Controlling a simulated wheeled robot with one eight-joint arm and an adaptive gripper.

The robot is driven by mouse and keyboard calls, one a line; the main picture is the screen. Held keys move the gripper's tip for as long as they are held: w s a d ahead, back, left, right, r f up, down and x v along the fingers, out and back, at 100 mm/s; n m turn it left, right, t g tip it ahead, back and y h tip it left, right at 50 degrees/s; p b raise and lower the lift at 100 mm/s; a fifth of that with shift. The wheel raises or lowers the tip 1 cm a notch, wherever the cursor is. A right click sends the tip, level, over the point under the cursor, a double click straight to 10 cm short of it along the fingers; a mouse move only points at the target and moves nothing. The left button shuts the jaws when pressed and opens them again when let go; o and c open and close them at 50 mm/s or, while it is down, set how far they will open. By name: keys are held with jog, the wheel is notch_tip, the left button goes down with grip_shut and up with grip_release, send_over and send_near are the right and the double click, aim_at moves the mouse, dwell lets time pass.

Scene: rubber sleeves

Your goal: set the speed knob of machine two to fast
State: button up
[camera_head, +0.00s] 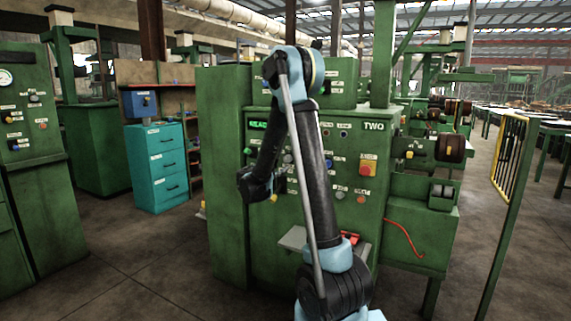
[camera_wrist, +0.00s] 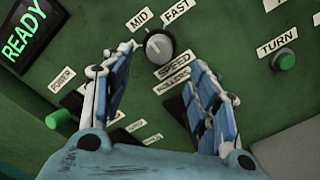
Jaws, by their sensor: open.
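Machine two (camera_head: 360,150) is the green cabinet marked TWO in the head view. Its grey speed knob (camera_wrist: 159,46) is in the wrist view, above the SPEED label (camera_wrist: 174,65). The MID label (camera_wrist: 140,18) and FAST label (camera_wrist: 176,10) are above the knob. Another label at its left is partly hidden by my finger. The knob has a pale mark, but I cannot tell surely which setting it points to. My gripper (camera_wrist: 153,70) is open and empty, its fingers spread either side of and below the knob. In the head view my gripper (camera_head: 262,188) is before the panel, partly hiding it.
A lit READY display (camera_wrist: 24,38), a green POWER button (camera_wrist: 58,118) and a green TURN knob (camera_wrist: 284,61) are on the panel. A teal drawer cabinet (camera_head: 157,165) stands left. A yellow barred guard (camera_head: 508,150) stands right. Open floor lies left of the machine.

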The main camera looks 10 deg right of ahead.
aim_at(286, 160)
jog(key=x, duration=0.8)
jog(key=c, duration=1.1)
